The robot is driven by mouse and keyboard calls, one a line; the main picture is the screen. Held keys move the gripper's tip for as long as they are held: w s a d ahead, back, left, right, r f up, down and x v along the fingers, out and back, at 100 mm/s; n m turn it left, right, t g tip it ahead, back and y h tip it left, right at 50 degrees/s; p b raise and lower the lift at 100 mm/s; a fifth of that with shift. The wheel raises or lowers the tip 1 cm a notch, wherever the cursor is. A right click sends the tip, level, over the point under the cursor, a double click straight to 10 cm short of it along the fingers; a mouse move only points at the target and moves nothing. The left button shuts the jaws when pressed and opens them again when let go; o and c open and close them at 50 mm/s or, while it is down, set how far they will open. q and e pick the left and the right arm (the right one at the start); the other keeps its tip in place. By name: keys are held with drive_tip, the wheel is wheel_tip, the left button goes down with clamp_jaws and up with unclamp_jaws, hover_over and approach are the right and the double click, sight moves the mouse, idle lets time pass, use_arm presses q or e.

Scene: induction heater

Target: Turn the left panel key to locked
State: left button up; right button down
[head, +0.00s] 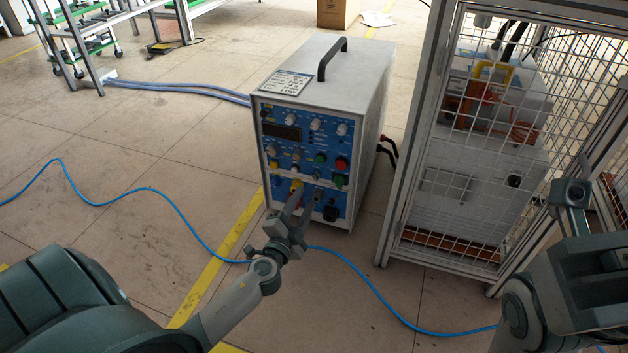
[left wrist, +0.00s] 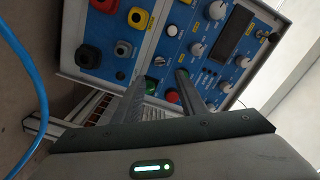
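The blue control panel (head: 310,140) is on the front of a grey heater box (head: 345,95). It carries knobs, coloured buttons and sockets.
A wire-mesh cage (head: 490,150) with equipment inside stands right of the heater. A blue cable (head: 180,208) runs across the floor. A green button (left wrist: 152,84) and a red button (left wrist: 173,96) are near the left fingertips. Floor left of the heater is largely open.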

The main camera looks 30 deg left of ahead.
sight(316, 178)
use_arm(q)
drive_tip(key=x, duration=0.8)
drive_tip(key=shift+w+a, duration=0.1)
drive_tip(key=shift+w, duration=0.5)
clamp_jaws()
